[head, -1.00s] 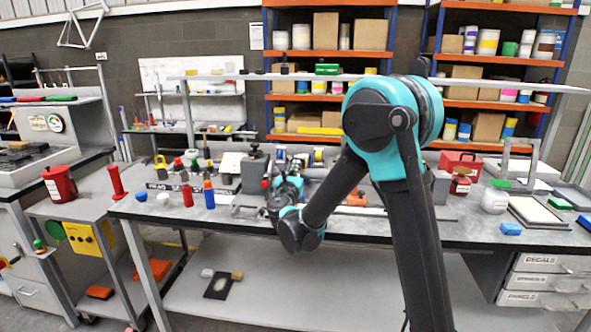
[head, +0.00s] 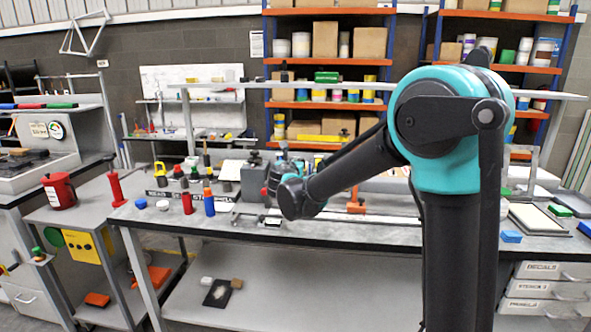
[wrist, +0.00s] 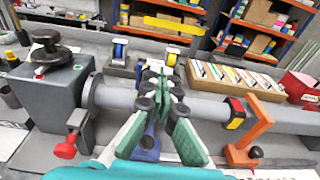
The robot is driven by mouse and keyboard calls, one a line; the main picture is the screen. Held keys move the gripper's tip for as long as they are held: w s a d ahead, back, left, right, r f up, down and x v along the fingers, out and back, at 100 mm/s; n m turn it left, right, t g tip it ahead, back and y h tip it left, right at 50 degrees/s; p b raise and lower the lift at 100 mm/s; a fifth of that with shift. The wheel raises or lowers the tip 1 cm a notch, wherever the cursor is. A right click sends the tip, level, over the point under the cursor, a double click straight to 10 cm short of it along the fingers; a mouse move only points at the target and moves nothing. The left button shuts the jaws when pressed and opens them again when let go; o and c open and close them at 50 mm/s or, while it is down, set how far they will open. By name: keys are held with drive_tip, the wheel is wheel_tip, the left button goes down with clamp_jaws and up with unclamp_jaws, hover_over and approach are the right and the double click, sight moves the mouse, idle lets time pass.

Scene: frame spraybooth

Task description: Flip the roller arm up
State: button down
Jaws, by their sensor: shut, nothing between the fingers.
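My gripper (wrist: 158,74) is shut and empty in the middle of the wrist view, its green-padded fingers meeting over a grey horizontal tube (wrist: 205,106). In the head view my arm largely hides it. Small rollers stand behind the tube, one blue (wrist: 119,54) and one in a pale bracket (wrist: 170,57). An orange bracket (wrist: 250,137) stands at the tube's right, beside a dark band with red and yellow edges; it also shows in the head view (head: 355,204). I cannot tell for sure which part is the roller arm. A blue part below my fingers is mostly hidden.
A grey clamp block (wrist: 47,92) with a black knob and a red-tipped lever (wrist: 68,150) holds the tube's left end. A box of coloured strips (wrist: 235,77) lies behind right. Red and blue bottles (head: 208,200) stand at the bench's left. The bench front is mostly clear.

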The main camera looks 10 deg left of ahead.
drive_tip(key=w+r+g, duration=0.5)
drive_tip(key=w+r, duration=0.3)
drive_tip(key=shift+w+g, duration=0.3)
drive_tip(key=shift+w, duration=0.1)
idle(0.5)
drive_tip(key=s, duration=0.3)
drive_tip(key=s+r, duration=0.1)
drive_tip(key=s, duration=0.1)
drive_tip(key=w+r+v, duration=0.1)
drive_tip(key=v, duration=0.7)
drive_tip(key=shift+s+r, duration=0.15)
drive_tip(key=shift+r, duration=0.15)
drive_tip(key=shift+a, duration=0.1)
